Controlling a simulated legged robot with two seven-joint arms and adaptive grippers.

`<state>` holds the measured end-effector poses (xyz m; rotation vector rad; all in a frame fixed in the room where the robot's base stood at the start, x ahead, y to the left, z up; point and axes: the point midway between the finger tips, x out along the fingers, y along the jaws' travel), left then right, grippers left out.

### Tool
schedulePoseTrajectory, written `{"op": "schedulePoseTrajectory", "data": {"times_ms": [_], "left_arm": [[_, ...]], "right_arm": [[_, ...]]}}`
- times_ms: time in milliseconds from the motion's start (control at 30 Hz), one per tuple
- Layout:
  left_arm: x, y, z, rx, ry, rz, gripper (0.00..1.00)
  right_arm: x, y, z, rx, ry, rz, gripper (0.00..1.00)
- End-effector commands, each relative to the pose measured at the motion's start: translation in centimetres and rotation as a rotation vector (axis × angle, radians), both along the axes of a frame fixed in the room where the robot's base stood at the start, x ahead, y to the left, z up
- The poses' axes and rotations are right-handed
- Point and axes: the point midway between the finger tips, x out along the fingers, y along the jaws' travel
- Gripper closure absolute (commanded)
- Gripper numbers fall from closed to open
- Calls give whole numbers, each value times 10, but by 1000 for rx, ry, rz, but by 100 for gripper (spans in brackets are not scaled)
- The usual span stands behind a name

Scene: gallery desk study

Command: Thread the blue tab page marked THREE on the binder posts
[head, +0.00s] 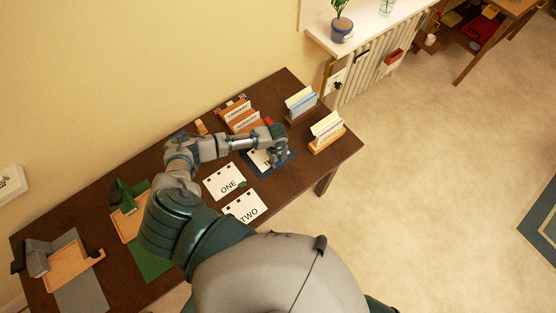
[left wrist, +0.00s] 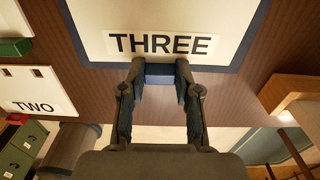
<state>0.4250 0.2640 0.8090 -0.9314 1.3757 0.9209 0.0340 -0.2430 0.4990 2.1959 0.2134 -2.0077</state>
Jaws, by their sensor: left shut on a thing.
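The page marked THREE (left wrist: 215,25) is white with a dark blue border around it. Its black word reads upright in the left wrist view. A blue tab (left wrist: 160,76) sticks out from its near edge. My left gripper (left wrist: 160,68) is shut on that tab, one finger on each side. In the head view the page (head: 262,163) is at the desk's right part, partly covered by my left gripper (head: 279,151). I cannot make out the binder posts clearly. My right gripper is not in view.
Pages ONE (head: 222,184) and TWO (head: 256,203) lie beside it on the brown desk (head: 335,153). Card holders (head: 326,136) stand at the right end. A green device (head: 123,197) and a grey device with a wooden tray (head: 72,262) stand to the left.

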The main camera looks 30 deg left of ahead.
Motion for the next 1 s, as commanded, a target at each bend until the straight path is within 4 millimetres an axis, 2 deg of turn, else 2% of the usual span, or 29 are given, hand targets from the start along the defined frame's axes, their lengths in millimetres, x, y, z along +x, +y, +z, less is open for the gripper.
{"op": "schedulePoseTrajectory", "data": {"times_ms": [133, 367, 400, 500, 733, 833, 1000], "left_arm": [[0, -1, 1, 1, -1, 0, 100], [0, -3, 2, 2, -2, 0, 100], [0, -3, 2, 1, -2, 0, 63], [0, -1, 1, 1, -1, 0, 39], [0, 0, 1, 1, -1, 0, 39], [0, 0, 2, 0, -2, 0, 39], [2, 0, 23, 0, -4, 0, 39]], "right_arm": [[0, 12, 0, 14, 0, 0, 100], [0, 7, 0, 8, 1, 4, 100], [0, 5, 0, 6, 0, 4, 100], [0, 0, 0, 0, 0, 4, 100], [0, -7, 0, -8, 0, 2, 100], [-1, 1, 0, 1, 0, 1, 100], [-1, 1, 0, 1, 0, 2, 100]]}}
